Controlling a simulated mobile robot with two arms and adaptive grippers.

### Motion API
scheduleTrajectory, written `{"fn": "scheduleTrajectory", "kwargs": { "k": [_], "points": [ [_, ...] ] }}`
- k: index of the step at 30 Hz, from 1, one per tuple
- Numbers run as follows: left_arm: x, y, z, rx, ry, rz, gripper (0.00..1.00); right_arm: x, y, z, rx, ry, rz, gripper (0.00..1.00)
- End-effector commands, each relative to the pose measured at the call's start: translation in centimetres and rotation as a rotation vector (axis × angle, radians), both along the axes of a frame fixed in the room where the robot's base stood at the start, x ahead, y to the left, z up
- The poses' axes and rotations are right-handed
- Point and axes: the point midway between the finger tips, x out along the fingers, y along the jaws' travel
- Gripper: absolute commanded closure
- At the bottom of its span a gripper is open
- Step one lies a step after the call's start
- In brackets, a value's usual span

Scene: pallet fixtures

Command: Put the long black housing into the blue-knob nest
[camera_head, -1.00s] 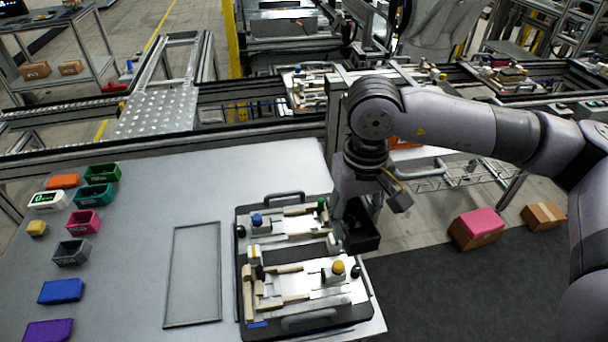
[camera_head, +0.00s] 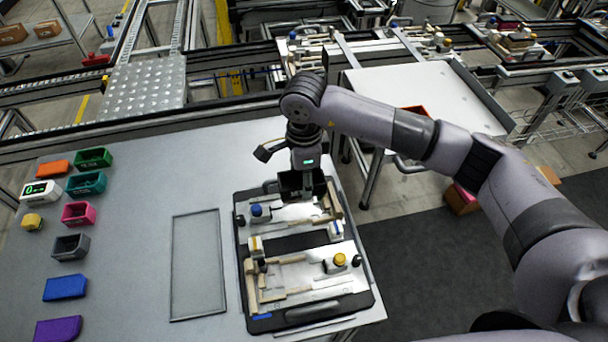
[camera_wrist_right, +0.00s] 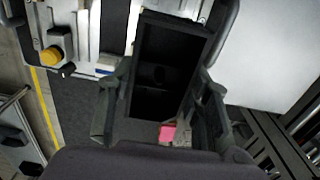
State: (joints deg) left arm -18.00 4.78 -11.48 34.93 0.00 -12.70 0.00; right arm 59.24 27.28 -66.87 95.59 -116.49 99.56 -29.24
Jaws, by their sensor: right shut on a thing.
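The long black housing (camera_head: 301,186) is an open-topped dark box hanging under my right gripper (camera_head: 302,172), over the back part of the pallet (camera_head: 243,290). In the right wrist view the housing (camera_wrist_right: 165,70) sits between the two fingers of my right gripper (camera_wrist_right: 165,105), which are shut on it. The blue-knob nest (camera_head: 285,214) is the back fixture on the pallet, with its blue knob (camera_head: 257,211) at its left. The housing and gripper hide part of its back edge. Whether the housing touches the nest cannot be told. My left gripper is not in view.
A yellow-knob nest (camera_head: 318,275) lies at the front of the same pallet, its knob (camera_wrist_right: 50,55) also in the right wrist view. An empty grey tray outline (camera_head: 197,265) lies left of the pallet. Several small coloured bins and blocks stand on the table's left side.

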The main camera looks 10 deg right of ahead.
Motion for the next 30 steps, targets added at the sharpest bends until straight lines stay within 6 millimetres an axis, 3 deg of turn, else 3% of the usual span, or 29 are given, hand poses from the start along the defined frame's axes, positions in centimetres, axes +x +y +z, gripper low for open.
{"fn": "scheduleTrajectory", "kwargs": {
  "k": [10, 19, 30],
  "points": [
    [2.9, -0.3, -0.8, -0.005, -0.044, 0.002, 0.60, -0.1, 0.0, -2.9, 0.002, 0.002, -0.002, 0.87],
    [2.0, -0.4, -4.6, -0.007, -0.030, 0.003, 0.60, 0.0, 0.0, -6.9, 0.000, -0.001, 0.000, 0.87],
    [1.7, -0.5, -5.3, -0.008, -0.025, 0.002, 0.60, 0.0, 0.0, -7.5, 0.001, -0.001, 0.001, 0.87]
  ]
}}
